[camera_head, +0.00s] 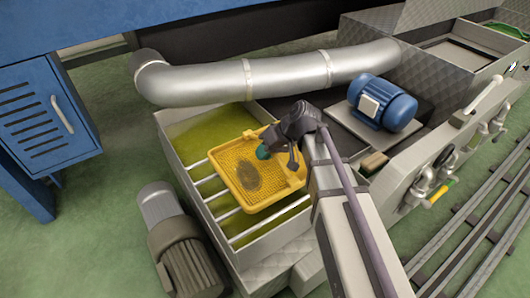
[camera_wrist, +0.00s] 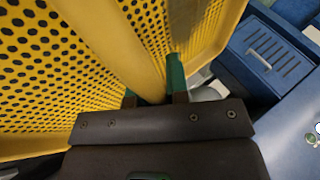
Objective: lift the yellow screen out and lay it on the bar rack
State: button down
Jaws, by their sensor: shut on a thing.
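The yellow perforated screen (camera_head: 232,163) is a shallow tray with raised walls and a dark patch on its floor. In the head view it is over the open tank, above the pale bars of the bar rack (camera_head: 197,163). I cannot tell whether it touches the bars. My gripper (camera_head: 268,150) is at its upper right side. In the wrist view, the green-tipped fingers of my gripper (camera_wrist: 153,88) are shut on a yellow wall of the screen (camera_wrist: 60,85). The screen hides part of the rack.
Yellow-green liquid (camera_head: 212,128) fills the tank below the bars. A silver pipe (camera_head: 210,82) runs behind the tank. A blue motor (camera_head: 383,103) stands to the right, a grey motor (camera_head: 185,255) at the lower left. A blue cabinet (camera_head: 45,130) is at the left.

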jog(key=shift+f+b, duration=0.6)
jog(key=shift+b, duration=0.05)
jog(key=c, duration=1)
grip_release()
jog(key=shift+c, duration=0.2)
jog(key=p+v, duration=0.8)
jog(key=v, duration=0.3)
jog(key=shift+p, duration=0.35)
